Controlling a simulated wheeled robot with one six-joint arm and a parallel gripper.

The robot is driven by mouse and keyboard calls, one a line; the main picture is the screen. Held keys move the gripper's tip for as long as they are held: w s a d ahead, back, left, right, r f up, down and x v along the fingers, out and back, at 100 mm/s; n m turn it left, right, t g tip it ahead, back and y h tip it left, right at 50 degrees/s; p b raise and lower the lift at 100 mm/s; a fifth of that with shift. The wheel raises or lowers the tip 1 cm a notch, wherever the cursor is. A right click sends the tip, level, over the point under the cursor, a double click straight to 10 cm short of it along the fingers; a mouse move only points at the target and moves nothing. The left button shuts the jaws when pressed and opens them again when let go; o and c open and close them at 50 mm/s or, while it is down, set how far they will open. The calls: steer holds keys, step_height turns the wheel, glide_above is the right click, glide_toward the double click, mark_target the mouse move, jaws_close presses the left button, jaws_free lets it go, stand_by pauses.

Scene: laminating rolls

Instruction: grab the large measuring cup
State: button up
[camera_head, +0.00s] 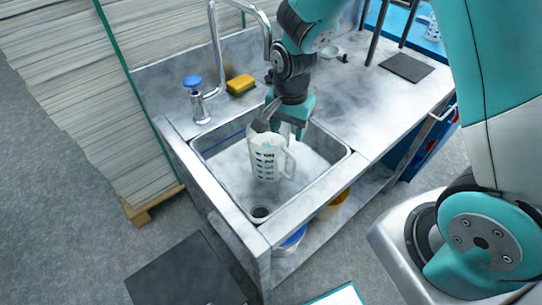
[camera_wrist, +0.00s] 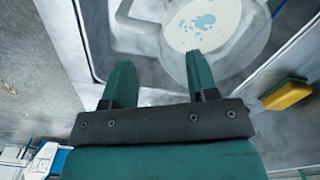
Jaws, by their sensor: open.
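The large measuring cup (camera_head: 267,158) is whitish and translucent with dark scale marks and a handle on its right side in the head view. It stands in the metal sink (camera_head: 225,150). In the wrist view I look into the cup (camera_wrist: 205,25), which has blue blotches inside, and its handle (camera_wrist: 138,20) is at the upper left. My gripper (camera_head: 283,125) is above the cup's rim at the back of the sink. In the wrist view its two green fingers (camera_wrist: 162,70) are apart with nothing between them, and they point toward the cup.
A tall faucet (camera_head: 217,50) and a blue-capped fitting (camera_head: 193,82) stand behind the sink. A yellow sponge (camera_head: 240,84) lies on the counter, also visible in the wrist view (camera_wrist: 288,95). Stacked sheets (camera_head: 75,90) are at the left.

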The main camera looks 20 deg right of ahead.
mark_target(288, 140)
steer(key=shift+s+f, duration=0.1)
steer(key=shift+f, duration=1.85)
jaws_close()
steer(key=shift+r, duration=0.1)
